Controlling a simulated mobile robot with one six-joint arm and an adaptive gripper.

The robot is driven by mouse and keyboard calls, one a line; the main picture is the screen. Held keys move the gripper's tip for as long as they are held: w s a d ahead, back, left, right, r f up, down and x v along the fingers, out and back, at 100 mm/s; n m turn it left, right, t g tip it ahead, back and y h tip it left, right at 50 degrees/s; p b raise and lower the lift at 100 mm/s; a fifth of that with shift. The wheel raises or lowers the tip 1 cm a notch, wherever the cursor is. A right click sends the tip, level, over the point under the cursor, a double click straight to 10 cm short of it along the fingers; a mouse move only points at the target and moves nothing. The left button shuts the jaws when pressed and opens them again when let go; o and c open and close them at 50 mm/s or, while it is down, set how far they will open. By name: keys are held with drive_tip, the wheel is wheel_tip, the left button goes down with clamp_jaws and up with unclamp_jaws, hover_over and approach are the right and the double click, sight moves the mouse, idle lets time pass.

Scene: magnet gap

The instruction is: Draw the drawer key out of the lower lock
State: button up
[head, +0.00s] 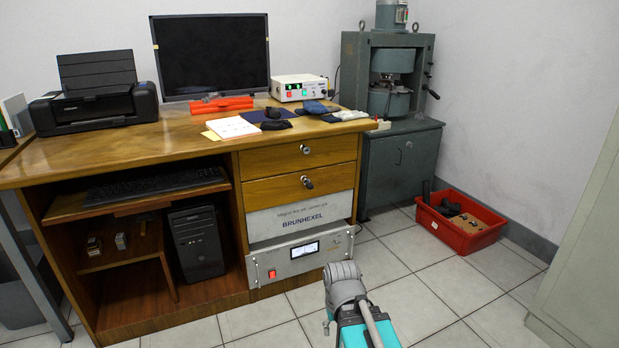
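The wooden desk has two drawers at its right side, one above the other. The lower drawer (270,190) has a round lock (306,181) with what looks like a small dark key (309,185) in it. The upper drawer (262,156) has a lock (305,149) with no clear key in it. Both drawers look closed. Part of my arm, grey and teal, shows at the bottom centre, in front of the desk and below the drawers. My gripper's fingers cannot be made out, so its opening is hidden.
A panel marked BRUNHEXEL (300,217) and a metered unit (300,256) sit under the drawers. A green machine (400,160) stands right of the desk. A red crate (461,222) lies on the floor. The tiled floor between desk and crate is clear.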

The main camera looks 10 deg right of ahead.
wheel_tip(320, 180, up, 16)
drive_tip(key=p, duration=1.4)
drive_tip(key=shift+f, duration=0.25)
drive_tip(key=shift+s, duration=0.1)
